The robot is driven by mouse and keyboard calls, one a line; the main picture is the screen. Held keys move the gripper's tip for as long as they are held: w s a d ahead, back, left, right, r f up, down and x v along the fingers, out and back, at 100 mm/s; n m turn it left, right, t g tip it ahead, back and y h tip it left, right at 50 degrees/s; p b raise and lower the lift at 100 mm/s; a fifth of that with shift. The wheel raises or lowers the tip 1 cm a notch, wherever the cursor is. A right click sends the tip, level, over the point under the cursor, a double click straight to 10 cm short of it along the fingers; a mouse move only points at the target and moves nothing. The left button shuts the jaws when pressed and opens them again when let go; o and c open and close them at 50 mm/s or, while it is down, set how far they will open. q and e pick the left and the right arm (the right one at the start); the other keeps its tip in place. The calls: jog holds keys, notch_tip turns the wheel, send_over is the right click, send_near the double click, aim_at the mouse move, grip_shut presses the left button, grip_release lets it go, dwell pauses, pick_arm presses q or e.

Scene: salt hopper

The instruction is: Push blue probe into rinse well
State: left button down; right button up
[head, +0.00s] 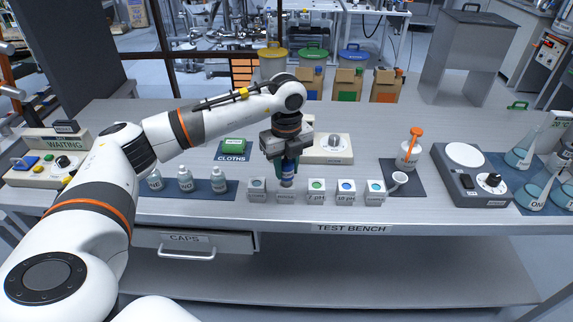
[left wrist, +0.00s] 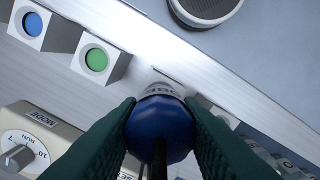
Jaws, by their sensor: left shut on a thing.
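My left gripper (head: 287,172) is shut on the blue probe (head: 289,165), which points down and is roughly upright. The probe's rounded blue top (left wrist: 160,128) shows between the green finger pads in the left wrist view. The probe's lower end is over or at the rinse well (head: 286,196), the second block from the left in the row. The probe and fingers hide the well's opening, so I cannot tell how deep the tip is. My right gripper is not in view.
Left of the rinse well stands a grey block (head: 257,196). To its right are a green-topped well (head: 317,190), a blue-topped well (head: 346,190) and a teal-topped well (head: 376,190). The meter box (head: 330,150) sits behind. Several small bottles (head: 186,180) stand left. The bench's front edge is close.

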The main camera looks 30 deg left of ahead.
pick_arm(q)
jog(key=shift+f+b, duration=0.75)
jog(key=shift+f, duration=0.45)
jog(key=shift+c, duration=2.3)
grip_release()
jog(key=shift+r, duration=0.15)
jog(key=shift+r+p, duration=2.15)
jog(key=shift+r, duration=0.75)
